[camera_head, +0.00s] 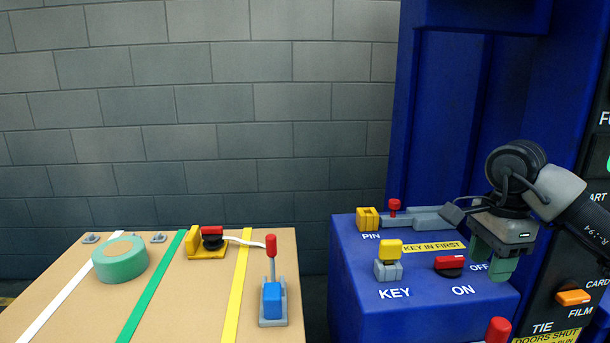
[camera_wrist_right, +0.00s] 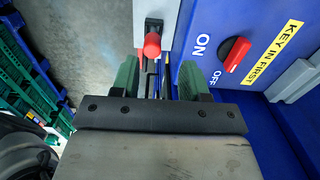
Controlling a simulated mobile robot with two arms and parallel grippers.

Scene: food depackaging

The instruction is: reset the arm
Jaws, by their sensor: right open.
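My right gripper (camera_head: 492,258) hangs at the right end of a blue control box (camera_head: 425,320), near the OFF label, with its green fingers pointing down. In the right wrist view its two green fingers (camera_wrist_right: 158,78) stand apart with nothing gripped between them. A red knob (camera_wrist_right: 152,45) shows just beyond the gap between the fingers. The red ON/OFF switch (camera_head: 449,263) is to the left of the gripper and also shows in the right wrist view (camera_wrist_right: 233,55). My left gripper is not in view.
A yellow key (camera_head: 390,249) stands in the KEY holder and a yellow PIN block (camera_head: 367,218) sits behind it. A red knob (camera_head: 498,330) rises at the front. A tan table (camera_head: 60,325) on the left carries green tape (camera_head: 120,264) and a red-topped lever (camera_head: 271,245).

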